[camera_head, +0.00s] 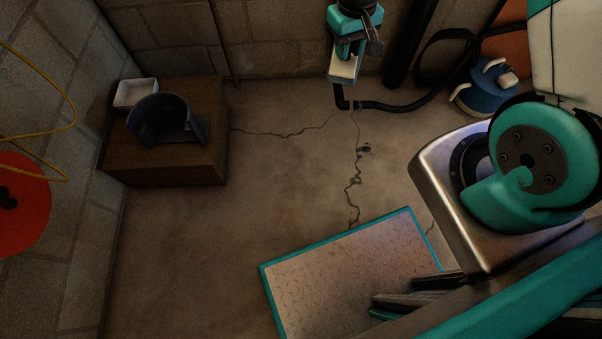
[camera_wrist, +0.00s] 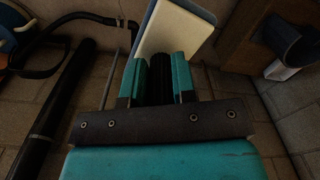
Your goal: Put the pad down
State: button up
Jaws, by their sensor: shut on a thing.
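The pad (camera_head: 344,70) is a flat cream piece with a blue-grey edge. It hangs at the end of my gripper (camera_head: 352,46), near the back wall in the head view. In the wrist view the pad (camera_wrist: 178,36) sticks out beyond the fingertips, tilted. My gripper (camera_wrist: 158,62) is shut on it, with one teal finger on each side. The part between the fingers is dark and partly hidden. In the head view, the floor shows below the pad, but I cannot tell the height between them.
A wooden box (camera_head: 165,165) at the left carries a dark blue curved part (camera_head: 165,120) and a white tray (camera_head: 136,92). A black hose (camera_head: 385,106) lies behind, and a blue jug (camera_head: 487,90) stands at the right. A red disc (camera_head: 22,212) is at far left.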

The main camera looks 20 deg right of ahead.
jog(key=shift+s+a+f+n+b, duration=0.45)
jog(key=shift+a+f+b, duration=0.9)
jog(key=shift+f+b, duration=6.3)
jog(key=shift+s+a+f+n+b, duration=0.45)
jog(key=shift+a+f+b, duration=2.05)
jog(key=shift+f, duration=9.1)
jog(key=shift+s+a+f+n+b, duration=0.25)
jog(key=shift+f+n+b, duration=0.35)
jog(key=shift+f+b, duration=7.6)
notch_tip(320, 180, down, 3)
jog(key=p, duration=0.3)
jog(key=shift+f, duration=0.1)
jog(key=o, duration=0.9)
